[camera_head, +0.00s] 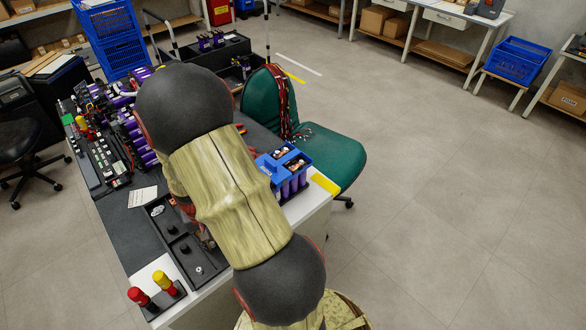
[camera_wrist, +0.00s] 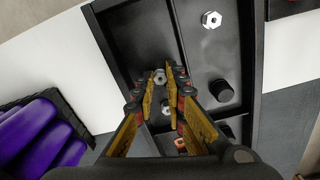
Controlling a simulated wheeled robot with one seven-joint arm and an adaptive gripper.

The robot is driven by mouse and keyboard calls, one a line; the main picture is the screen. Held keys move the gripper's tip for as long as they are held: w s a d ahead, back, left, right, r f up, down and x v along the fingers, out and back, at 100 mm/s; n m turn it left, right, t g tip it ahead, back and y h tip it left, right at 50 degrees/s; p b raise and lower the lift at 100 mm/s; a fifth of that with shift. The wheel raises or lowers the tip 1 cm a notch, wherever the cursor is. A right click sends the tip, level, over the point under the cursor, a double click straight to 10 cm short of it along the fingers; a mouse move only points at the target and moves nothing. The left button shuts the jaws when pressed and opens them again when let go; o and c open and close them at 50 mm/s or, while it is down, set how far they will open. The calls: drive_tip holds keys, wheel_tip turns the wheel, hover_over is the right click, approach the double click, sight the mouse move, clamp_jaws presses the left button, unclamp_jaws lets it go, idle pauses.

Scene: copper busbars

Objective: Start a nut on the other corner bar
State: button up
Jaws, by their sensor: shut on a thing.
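In the wrist view my gripper (camera_wrist: 162,78) points down into a dark parts tray (camera_wrist: 140,32), its yellow-padded fingers shut on a silver hex nut (camera_wrist: 160,76) at the tips. Another silver nut (camera_wrist: 211,19) lies in the neighbouring compartment. In the head view the tray (camera_head: 165,238) is on the near end of the bench, and my arm hides most of my gripper. A blue-topped block of purple cells (camera_head: 291,186) stands right of my arm, with copper-coloured pieces (camera_head: 294,165) on top. I cannot make out the corner bar or its stud.
A black knob-like part (camera_wrist: 222,90) sits in the tray. Red and yellow-handled tools (camera_head: 163,281) stand at the bench's near corner. Purple cells (camera_wrist: 40,130) in a dark holder are left of my gripper. A green chair (camera_head: 330,155) with cables stands against the bench's right side.

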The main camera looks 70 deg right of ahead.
drive_tip(key=shift+r, duration=0.1)
clamp_jaws()
drive_tip(key=shift+r+p, duration=2.05)
drive_tip(key=shift+r, duration=0.35)
